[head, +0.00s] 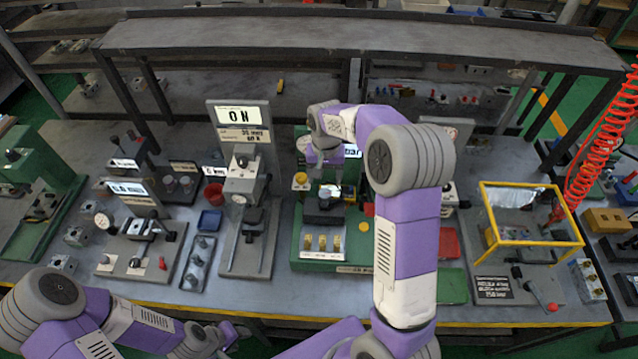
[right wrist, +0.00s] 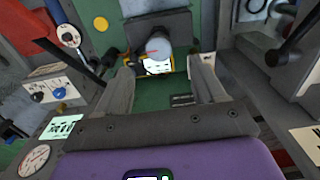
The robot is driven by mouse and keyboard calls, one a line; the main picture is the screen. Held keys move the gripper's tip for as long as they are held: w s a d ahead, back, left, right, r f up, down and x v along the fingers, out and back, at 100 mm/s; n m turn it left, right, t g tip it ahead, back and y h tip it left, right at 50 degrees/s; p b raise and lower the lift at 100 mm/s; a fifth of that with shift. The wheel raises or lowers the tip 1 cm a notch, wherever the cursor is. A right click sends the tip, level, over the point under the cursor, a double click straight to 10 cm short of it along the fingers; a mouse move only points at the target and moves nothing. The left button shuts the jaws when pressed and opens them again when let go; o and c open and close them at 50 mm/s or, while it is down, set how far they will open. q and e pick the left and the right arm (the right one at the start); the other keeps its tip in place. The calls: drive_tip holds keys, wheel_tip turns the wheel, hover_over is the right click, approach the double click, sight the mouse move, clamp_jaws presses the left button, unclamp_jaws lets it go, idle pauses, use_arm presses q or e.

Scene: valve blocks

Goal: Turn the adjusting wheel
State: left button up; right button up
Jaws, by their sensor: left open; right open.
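The likely adjusting wheel is a round grey knob with a red mark (right wrist: 157,49), at the back of the green station between my fingertips in the right wrist view. In the head view I cannot make the knob out clearly. The green station (head: 309,268) stands mid-bench and carries a dark block (head: 322,205). My right gripper (head: 322,172) hangs above it, fingers pointing down. In the right wrist view it (right wrist: 163,72) is open, one finger on each side, with no clear contact on the knob. My left gripper (head: 232,335) is open and empty at the bench's front edge.
A yellow-framed box (head: 531,243) and a red coiled hose (head: 605,125) are at the right. A red tray (head: 449,242) lies right of my right forearm. Fixtures crowd the left.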

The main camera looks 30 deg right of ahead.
sight(325, 193)
drive_tip(key=shift+w+d+f, duration=0.1)
drive_tip(key=shift+f, duration=0.05)
wheel_tip(325, 193, down, 7)
drive_tip(key=shift+r, duration=0.1)
drive_tip(key=shift+c, duration=0.3)
drive_tip(key=c, duration=1)
